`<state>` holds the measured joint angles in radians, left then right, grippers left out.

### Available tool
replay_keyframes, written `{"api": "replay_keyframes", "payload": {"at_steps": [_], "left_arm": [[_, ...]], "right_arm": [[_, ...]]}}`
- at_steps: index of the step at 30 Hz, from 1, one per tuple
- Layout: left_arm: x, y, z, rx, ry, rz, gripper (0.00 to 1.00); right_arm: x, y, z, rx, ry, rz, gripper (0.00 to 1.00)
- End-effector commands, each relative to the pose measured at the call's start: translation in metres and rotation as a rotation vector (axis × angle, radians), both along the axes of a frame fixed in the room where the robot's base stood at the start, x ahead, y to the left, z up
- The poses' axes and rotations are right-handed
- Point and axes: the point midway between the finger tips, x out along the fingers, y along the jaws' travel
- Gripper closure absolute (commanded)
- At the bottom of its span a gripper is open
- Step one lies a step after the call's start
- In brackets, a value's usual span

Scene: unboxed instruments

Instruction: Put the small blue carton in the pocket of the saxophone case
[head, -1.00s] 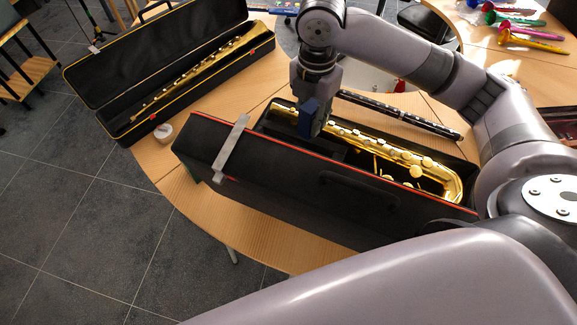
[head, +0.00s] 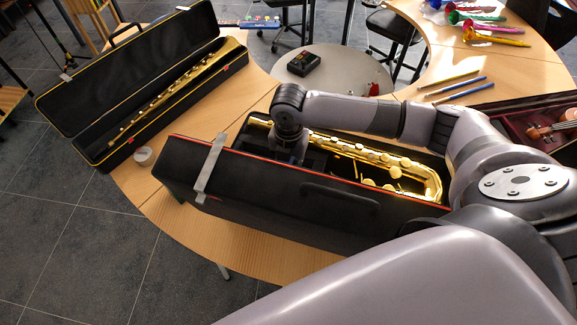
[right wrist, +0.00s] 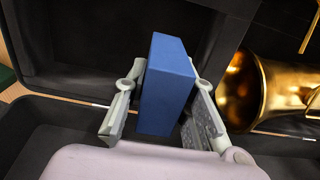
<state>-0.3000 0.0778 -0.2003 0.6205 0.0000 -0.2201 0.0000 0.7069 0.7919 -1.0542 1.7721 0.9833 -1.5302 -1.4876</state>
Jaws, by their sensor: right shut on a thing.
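The small blue carton (right wrist: 166,85) is between the two fingers of my right gripper (right wrist: 165,72) in the right wrist view, and the gripper is shut on it. In the head view the right gripper (head: 290,152) points down into the left part of the open black saxophone case (head: 345,205); the wrist and raised lid hide the carton there. The golden saxophone (head: 405,165) lies in the case, right of the gripper. Its bell (right wrist: 243,90) is right of the carton in the wrist view. I cannot tell whether the carton touches the dark pocket floor. My left gripper is not in view.
The case's raised lid stands on the near side with a grey strap (head: 210,168). Another open case (head: 75,100) with a long golden instrument (head: 165,95) is at left, near a small white round container (head: 143,156). Coloured horns (head: 490,36) lie at the back right.

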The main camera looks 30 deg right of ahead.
Motion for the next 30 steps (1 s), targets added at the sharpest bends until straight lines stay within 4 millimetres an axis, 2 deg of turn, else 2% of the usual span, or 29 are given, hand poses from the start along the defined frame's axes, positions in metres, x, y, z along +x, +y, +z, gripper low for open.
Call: {"api": "replay_keyframes", "payload": {"at_steps": [4,12,24,25,30], "left_arm": [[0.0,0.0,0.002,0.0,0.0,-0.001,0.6],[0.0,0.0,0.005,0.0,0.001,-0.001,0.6],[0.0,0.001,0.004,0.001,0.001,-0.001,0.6],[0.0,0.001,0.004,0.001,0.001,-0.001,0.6],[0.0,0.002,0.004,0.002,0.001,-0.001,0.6]], "right_arm": [[0.0,0.0,-0.011,-0.001,0.001,-0.001,1.0],[0.0,0.0,-0.047,-0.001,0.001,-0.001,1.0],[0.0,0.0,-0.053,0.0,-0.001,-0.001,1.0],[0.0,0.0,-0.052,0.0,-0.001,-0.001,0.74],[0.0,0.0,-0.052,0.0,-0.001,-0.001,0.63]]}}
